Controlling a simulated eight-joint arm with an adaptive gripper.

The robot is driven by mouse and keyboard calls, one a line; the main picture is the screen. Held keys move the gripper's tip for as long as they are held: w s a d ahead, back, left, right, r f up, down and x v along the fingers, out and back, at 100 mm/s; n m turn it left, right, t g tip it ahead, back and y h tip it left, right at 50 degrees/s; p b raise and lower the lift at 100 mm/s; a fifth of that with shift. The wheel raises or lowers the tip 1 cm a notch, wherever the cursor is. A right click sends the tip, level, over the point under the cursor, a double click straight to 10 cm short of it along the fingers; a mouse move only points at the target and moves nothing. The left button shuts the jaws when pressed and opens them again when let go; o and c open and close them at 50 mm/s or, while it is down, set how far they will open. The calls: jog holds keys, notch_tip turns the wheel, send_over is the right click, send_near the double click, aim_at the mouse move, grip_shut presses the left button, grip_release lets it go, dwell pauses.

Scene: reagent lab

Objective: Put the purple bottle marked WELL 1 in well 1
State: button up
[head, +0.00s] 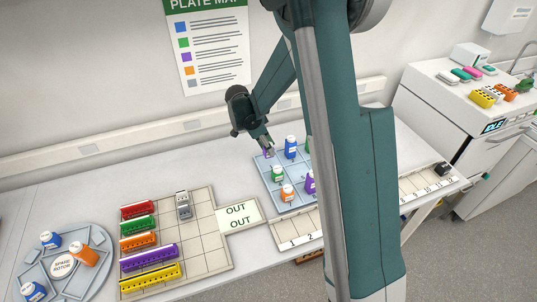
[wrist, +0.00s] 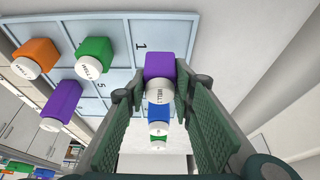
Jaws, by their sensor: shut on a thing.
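My gripper (head: 267,146) is over the far left part of the blue well tray (head: 262,178). In the wrist view its fingers (wrist: 162,95) are shut on a purple bottle (wrist: 162,66) with a white, lettered cap. Only a little purple of it shows in the head view (head: 268,154). The printed number 1 (wrist: 141,46) is on the tray right beside the held bottle. I cannot tell whether the bottle's base touches the tray. A second purple bottle (head: 310,183) stands on the tray, partly behind my arm; it also shows in the wrist view (wrist: 63,98).
A blue bottle (head: 291,148), a green bottle (head: 278,174) and an orange bottle (head: 288,194) stand on the tray. An OUT card (head: 238,213) and a gridded board (head: 205,235) with coloured racks lie to the left. A round rotor (head: 88,281) holds more bottles.

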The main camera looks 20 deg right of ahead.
jog(key=shift+f, duration=0.15)
jog(key=shift+f, duration=1.8)
jog(key=shift+f, duration=0.15)
jog(key=o, duration=0.9)
jog(key=shift+r, duration=0.25)
jog(key=v, duration=1.2)
jog(key=shift+f, duration=0.1)
